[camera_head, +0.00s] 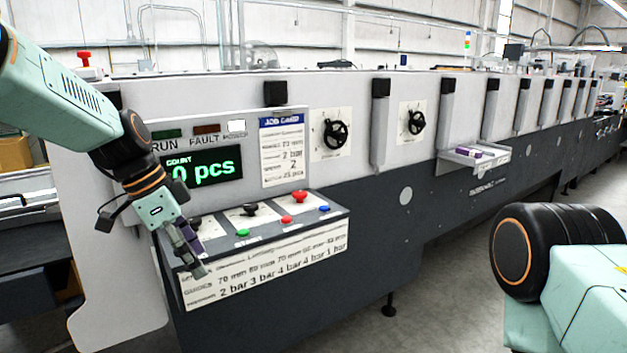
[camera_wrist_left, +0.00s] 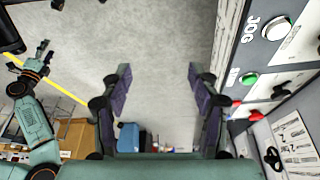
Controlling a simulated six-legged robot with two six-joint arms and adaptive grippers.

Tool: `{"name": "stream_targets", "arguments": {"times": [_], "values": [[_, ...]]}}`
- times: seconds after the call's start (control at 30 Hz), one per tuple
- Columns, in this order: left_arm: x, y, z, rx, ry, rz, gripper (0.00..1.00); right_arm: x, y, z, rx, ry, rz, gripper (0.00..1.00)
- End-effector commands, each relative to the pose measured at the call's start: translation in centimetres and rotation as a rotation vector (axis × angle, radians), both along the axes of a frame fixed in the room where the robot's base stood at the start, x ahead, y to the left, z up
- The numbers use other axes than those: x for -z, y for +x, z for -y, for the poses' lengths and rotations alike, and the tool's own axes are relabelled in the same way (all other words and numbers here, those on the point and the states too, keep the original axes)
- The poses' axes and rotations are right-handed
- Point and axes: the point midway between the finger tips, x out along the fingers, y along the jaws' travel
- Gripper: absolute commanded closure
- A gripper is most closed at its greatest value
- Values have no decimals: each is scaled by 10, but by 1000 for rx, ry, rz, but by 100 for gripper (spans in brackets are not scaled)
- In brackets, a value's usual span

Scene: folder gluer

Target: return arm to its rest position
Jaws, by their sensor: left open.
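My left gripper (camera_head: 196,262) hangs in front of the left end of the sloped control panel (camera_head: 335,222), fingers pointing down and to the right. My left arm (camera_head: 70,100) reaches in from the upper left. My right arm (camera_head: 590,285) shows at the lower right, its gripper outside the head view. A small mint arm at the left of the wrist view (camera_wrist_left: 35,120) looks like mine; its jaw state is unclear.
The panel carries a green button (camera_head: 242,232), a red knob (camera_head: 299,196) and a blue button (camera_head: 324,208). Above it a display (camera_head: 203,171) reads "0 pcs". A shelf (camera_head: 475,157) juts from the long machine. Open floor lies in front of the machine.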

Motion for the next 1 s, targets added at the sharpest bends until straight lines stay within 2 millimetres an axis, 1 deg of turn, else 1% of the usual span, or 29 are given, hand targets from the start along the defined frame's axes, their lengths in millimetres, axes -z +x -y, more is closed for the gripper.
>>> {"name": "stream_targets", "arguments": {"times": [0.03, 0.17, 0.27, 0.37, 0.4, 0.47, 0.5, 0.57, 0.6, 0.67, 0.7, 0.77, 0.8, 0.87, 0.9, 0.97, 1.0], "values": [[17, -2, -1, -28, 9, -18, 39, 2, 0, 0, 0, 0, -1, 44], [57, -7, -5, -112, 36, -53, 39, 5, 0, 0, 1, 0, -1, 44], [90, -15, -8, -182, 59, -82, 39, 8, 0, 0, 0, 0, -1, 44], [130, -29, -12, -264, 88, -114, 39, 11, 0, 0, 0, 0, -1, 44], [150, -37, -14, -306, 103, -131, 39, 13, 0, 0, 0, 0, -1, 44], [181, -53, -17, -372, 128, -153, 39, 15, 0, 0, 0, 0, 0, 44], [204, -66, -19, -420, 145, -169, 39, 17, 0, 0, 0, 0, 0, 44], [237, -88, -22, -496, 172, -192, 39, 20, 0, 0, 0, 0, -1, 44], [259, -104, -25, -546, 188, -204, 39, 23, 0, 0, 0, 0, -1, 44], [288, -131, -28, -620, 210, -222, 39, 26, 0, 0, 0, 0, -1, 44], [307, -150, -29, -670, 224, -232, 39, 28, 0, 0, 0, 0, -1, 44], [332, -181, -31, -743, 241, -246, 39, 31, 0, 0, 0, 0, -1, 44], [347, -202, -32, -791, 251, -254, 39, 34, 0, 0, 0, 0, -1, 44], [366, -234, -33, -865, 260, -265, 39, 37, 0, 0, 0, 0, -1, 44], [376, -256, -33, -911, 263, -273, 39, 39, 0, 0, 0, 0, -1, 44], [387, -286, -32, -977, 261, -283, 39, 42, 0, 0, 0, 0, -1, 44], [392, -304, -31, -1019, 259, -290, 39, 44, 0, 0, 0, 0, -1, 44]]}}
